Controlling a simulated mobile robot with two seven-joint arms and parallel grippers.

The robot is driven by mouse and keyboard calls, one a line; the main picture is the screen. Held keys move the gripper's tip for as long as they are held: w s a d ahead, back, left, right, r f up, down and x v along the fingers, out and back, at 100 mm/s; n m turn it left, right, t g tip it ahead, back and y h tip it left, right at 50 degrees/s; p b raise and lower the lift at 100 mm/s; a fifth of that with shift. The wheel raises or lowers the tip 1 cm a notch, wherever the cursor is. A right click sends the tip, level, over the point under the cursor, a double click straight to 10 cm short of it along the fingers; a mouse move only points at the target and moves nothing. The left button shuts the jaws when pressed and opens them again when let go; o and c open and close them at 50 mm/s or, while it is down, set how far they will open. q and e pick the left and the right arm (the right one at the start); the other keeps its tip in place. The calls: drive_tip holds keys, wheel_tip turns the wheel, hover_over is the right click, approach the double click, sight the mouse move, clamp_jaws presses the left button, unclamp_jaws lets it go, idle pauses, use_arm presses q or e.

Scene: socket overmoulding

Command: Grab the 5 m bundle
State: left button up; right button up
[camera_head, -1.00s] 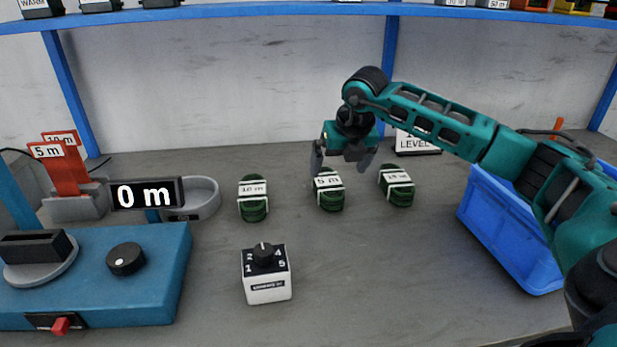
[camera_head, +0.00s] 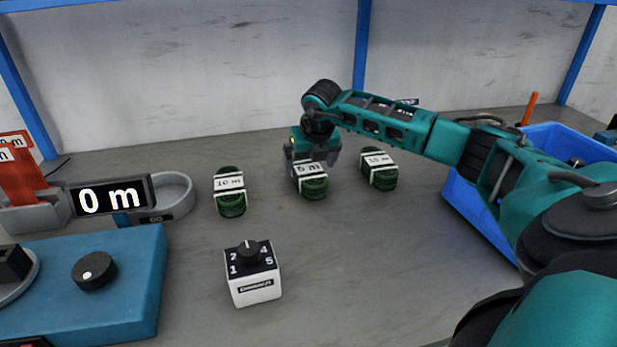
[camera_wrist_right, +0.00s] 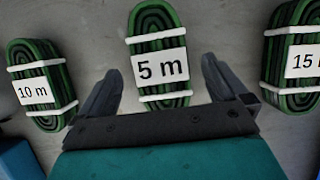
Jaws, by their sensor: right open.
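The 5 m bundle (camera_head: 312,184) is a green coil with white bands and a "5 m" label, lying on the grey table between two like bundles. My right gripper (camera_head: 312,172) is open and sits just behind and over it, partly covering its far end. In the right wrist view the 5 m bundle (camera_wrist_right: 158,60) lies ahead of and between the two open fingers (camera_wrist_right: 160,88). The fingers do not visibly press on it. My left gripper does not show.
The 10 m bundle (camera_head: 230,192) lies to the left and the 15 m bundle (camera_head: 379,169) to the right. A white dial box (camera_head: 254,284) stands in front. A blue crate (camera_head: 480,215) is at right; a blue machine (camera_head: 120,290) with a "0 m" display (camera_head: 111,195) is at left.

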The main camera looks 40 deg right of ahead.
sight(309, 168)
drive_tip(key=x, duration=0.3)
drive_tip(key=shift+f, duration=0.2)
drive_tip(key=c, duration=1.1)
